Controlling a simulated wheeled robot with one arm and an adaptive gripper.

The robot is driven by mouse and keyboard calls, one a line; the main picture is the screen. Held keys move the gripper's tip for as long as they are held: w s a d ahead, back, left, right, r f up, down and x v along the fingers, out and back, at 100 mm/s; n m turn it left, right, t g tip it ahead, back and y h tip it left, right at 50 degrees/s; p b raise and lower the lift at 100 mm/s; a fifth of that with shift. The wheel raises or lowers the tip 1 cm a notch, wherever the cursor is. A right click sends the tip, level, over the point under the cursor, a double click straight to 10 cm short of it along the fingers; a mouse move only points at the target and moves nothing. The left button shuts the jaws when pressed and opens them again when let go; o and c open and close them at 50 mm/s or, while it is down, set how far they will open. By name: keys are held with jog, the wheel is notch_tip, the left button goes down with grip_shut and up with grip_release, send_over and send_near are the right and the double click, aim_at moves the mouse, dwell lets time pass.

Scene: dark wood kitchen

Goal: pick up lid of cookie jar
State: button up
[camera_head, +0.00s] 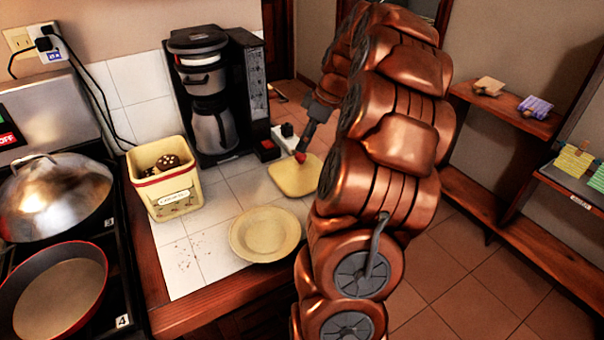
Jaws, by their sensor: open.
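The cookie jar (165,199) is a cream square container with a red band and a label, standing open on the white tiled counter with brown cookies (167,163) inside. A flat, square, pale yellow piece, which looks like its lid (292,181), lies on the counter to the right. A small red part shows at the lid's upper edge; I cannot tell whether it is a knob. My gripper (304,142) is open, pointing down close above the lid's far side.
A coffee maker (211,95) stands behind the jar and lid. A yellow bowl (265,234) sits at the counter's front edge. A covered wok (56,196) and a red-rimmed pan (52,300) are on the stove at left. Wooden shelves (511,115) stand at right.

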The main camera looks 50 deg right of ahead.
aim_at(302, 155)
jog(key=shift+s+d+f, duration=0.15)
jog(key=shift+d, duration=0.35)
jog(key=shift+s+d+f, duration=0.1)
jog(key=shift+d+f, duration=0.05)
jog(key=shift+d, duration=0.35)
jog(key=shift+w+p+x, duration=0.2)
jog(key=shift+p+x, duration=1.25)
jog(key=shift+x, duration=2.35)
jog(key=shift+c, duration=0.2)
grip_shut()
